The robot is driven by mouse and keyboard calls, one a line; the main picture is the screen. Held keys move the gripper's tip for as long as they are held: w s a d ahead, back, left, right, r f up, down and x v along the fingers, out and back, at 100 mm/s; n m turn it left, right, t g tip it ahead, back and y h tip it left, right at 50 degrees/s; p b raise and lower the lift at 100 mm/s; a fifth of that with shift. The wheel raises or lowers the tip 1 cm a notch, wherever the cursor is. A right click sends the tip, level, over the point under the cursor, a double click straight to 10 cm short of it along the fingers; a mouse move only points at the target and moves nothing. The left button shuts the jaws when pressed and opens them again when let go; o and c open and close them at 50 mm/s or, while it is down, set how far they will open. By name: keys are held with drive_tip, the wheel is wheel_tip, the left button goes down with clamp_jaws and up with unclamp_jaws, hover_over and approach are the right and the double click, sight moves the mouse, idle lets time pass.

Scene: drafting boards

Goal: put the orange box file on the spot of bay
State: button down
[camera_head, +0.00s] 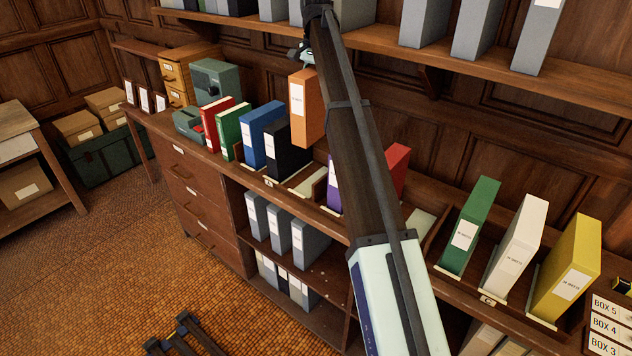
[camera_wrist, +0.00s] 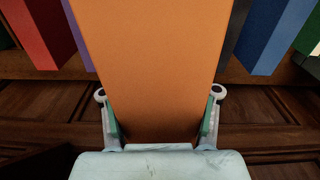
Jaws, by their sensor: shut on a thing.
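The orange box file (camera_head: 310,115) is upright in the air above the counter, between the black file and the purple file as seen in the head view. My gripper (camera_head: 308,56) is shut on its upper part. In the wrist view, the two fingers of my gripper (camera_wrist: 160,112) press the sides of the orange box file (camera_wrist: 152,50). On the counter a bare pale spot (camera_head: 306,181) shows between the black file (camera_head: 287,158) and the purple file (camera_head: 333,188). Another bare pale spot (camera_head: 419,222) shows right of my arm. I cannot tell which one is the bay's.
Red (camera_head: 213,127), green (camera_head: 232,132) and blue (camera_head: 262,137) files stand left of the black one. A second red file (camera_head: 397,165) is partly behind my arm. Green (camera_head: 471,225), white (camera_head: 514,245) and yellow (camera_head: 566,268) files stand at right. A shelf (camera_head: 470,62) with grey files overhangs the counter.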

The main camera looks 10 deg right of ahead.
sight(316, 109)
drive_tip(key=shift+w+m, duration=0.2)
drive_tip(key=shift+m, duration=0.1)
drive_tip(key=shift+d+f+b, duration=0.1)
drive_tip(key=shift+f+b, duration=0.2)
drive_tip(key=shift+b, duration=0.2)
wheel_tip(316, 109, down, 19)
drive_tip(key=p, duration=0.3)
drive_tip(key=shift+c, duration=1.2)
unclamp_jaws()
wheel_tip(316, 109, up, 12)
drive_tip(key=b, duration=0.3)
